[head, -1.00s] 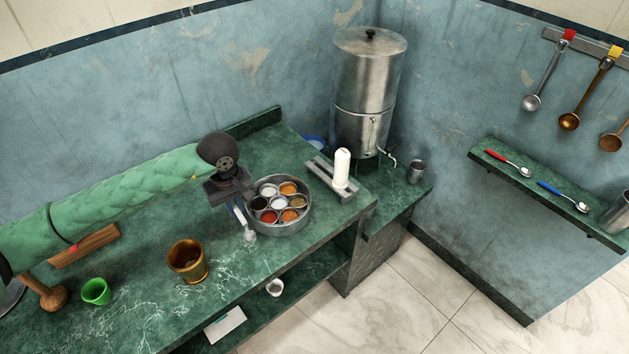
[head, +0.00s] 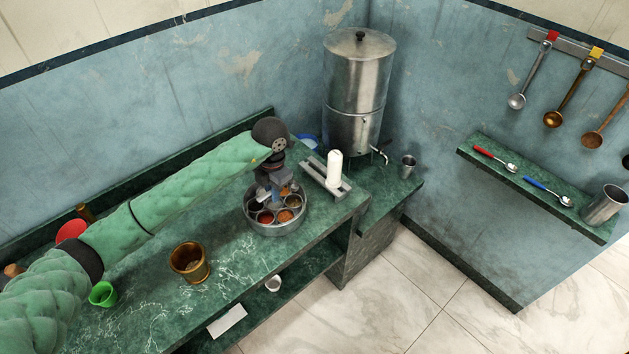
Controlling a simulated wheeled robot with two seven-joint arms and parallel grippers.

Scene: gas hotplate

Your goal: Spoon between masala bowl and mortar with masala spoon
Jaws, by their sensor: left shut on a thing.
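The round steel masala box (head: 277,230) with several small bowls of coloured spices stands on the green counter. My left gripper (head: 270,188) is directly above it, pointing down, shut on the masala spoon. Only a bit of the spoon's blue handle (head: 269,196) shows under the jaws. Its scoop is hidden, and I cannot tell whether it touches the spices. The gripper covers the back bowls; a red-orange spice bowl (head: 285,216) shows at the front. The brass mortar (head: 190,263) stands upright to the left of the box. My right gripper is out of view.
A white candle-like cylinder (head: 334,168) on a grey stand is right of the box, with a steel water dispenser (head: 357,95) behind. A green cup (head: 102,294) is left of the mortar. Counter between mortar and box is clear. Spoons (head: 548,194) lie on the wall shelf.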

